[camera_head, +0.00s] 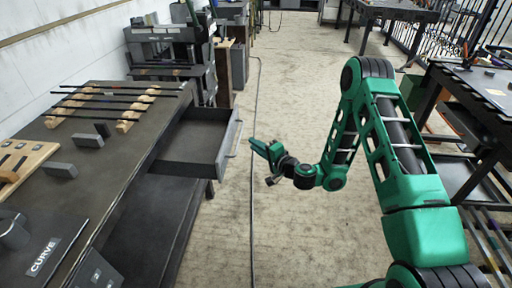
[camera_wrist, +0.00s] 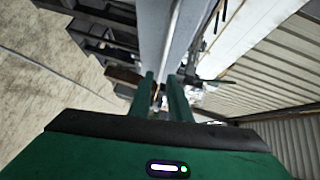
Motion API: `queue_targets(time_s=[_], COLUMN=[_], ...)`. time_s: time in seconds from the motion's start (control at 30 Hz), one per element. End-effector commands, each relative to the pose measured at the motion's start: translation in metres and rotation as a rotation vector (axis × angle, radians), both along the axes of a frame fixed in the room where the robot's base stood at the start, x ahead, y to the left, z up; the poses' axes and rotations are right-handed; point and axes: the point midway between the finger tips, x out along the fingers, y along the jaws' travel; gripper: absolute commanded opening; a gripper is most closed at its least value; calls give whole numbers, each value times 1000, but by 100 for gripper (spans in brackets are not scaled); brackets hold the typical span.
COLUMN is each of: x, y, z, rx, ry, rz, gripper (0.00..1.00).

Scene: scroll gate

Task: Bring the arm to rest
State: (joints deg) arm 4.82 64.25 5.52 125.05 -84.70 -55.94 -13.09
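My gripper (camera_head: 258,146) is at the end of my green arm, over the aisle just right of an open drawer (camera_head: 190,147). Its fingertips point left toward the handle on the drawer front (camera_head: 232,140), with a small gap visible between them and the handle. In the wrist view, the two green fingers of my gripper (camera_wrist: 163,78) stand apart with nothing between them. The arm (camera_head: 345,140) is bent, with its elbow raised over the floor at right.
The dark workbench (camera_head: 125,180) at left carries rods on wooden racks (camera_head: 137,110), grey blocks (camera_head: 88,140) and a CURVE label (camera_head: 44,257). A cable (camera_head: 252,200) lies along the floor. Dark tables (camera_head: 470,110) stand at right. The aisle floor (camera_head: 300,60) ahead is clear.

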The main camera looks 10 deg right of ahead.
Motion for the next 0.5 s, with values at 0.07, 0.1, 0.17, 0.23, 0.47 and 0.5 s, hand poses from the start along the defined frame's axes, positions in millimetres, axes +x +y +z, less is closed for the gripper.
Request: queue_targets(time_s=[0.07, 0.1, 0.17, 0.23, 0.47, 0.5], x=[0, 0, 0, 0, -8, -11], y=[0, 0, 0, 0, 7, 8], z=[0, 0, 0, 1, 32, 40], rx=[0, 0, 0, -3, -105, -140], ry=[0, 0, 0, -3, -57, -69], rz=[0, 0, 0, 3, 118, 154], gripper=[17, 17, 17, 17, 17, 17])
